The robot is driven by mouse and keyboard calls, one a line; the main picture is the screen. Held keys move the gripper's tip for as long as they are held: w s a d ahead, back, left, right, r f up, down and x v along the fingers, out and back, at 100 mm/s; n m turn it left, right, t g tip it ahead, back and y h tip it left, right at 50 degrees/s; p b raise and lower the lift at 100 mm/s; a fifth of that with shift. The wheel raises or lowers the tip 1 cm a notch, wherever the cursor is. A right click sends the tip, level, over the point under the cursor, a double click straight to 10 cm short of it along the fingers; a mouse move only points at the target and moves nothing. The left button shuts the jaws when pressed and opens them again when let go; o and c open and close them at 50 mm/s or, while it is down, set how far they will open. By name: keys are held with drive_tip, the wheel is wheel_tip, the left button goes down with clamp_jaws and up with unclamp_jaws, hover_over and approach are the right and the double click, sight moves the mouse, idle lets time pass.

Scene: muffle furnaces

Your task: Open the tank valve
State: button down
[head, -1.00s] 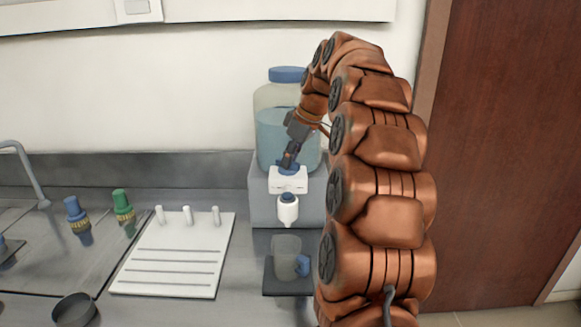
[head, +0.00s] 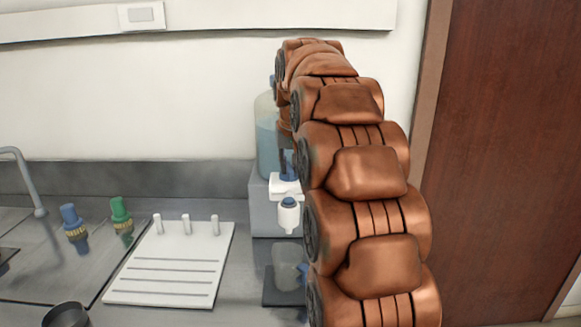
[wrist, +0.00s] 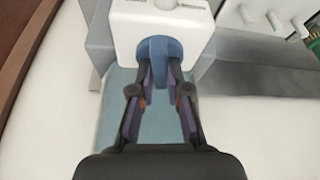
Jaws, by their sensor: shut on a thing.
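The tank (head: 266,140) holds pale blue liquid and stands on a grey block against the wall, its right side hidden behind my arm. Its white valve body (head: 284,187) sticks out at the front, with a white spout (head: 288,216) below. The blue valve handle (wrist: 158,50) sits on the white body in the wrist view. My gripper (wrist: 160,76) is shut on this handle, one finger on each side. In the head view my arm hides most of the gripper, and the blue handle (head: 289,164) shows only in part.
A clear cup (head: 286,265) stands on a dark base (head: 282,293) below the spout. A white rack (head: 170,265) with pegs lies to the left. Blue (head: 72,218) and green (head: 120,212) taps stand farther left. A dark bowl (head: 66,315) is at the front.

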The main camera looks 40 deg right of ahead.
drive_tip(key=shift+m+h, duration=0.4)
drive_tip(key=shift+m, duration=0.6)
drive_tip(key=shift+g, duration=0.3)
drive_tip(key=c, duration=1.1)
unclamp_jaws()
drive_tip(key=shift+c, duration=0.2)
drive_tip(key=shift+r, duration=0.1)
drive_tip(key=v, duration=1.2)
drive_tip(key=shift+s, duration=0.1)
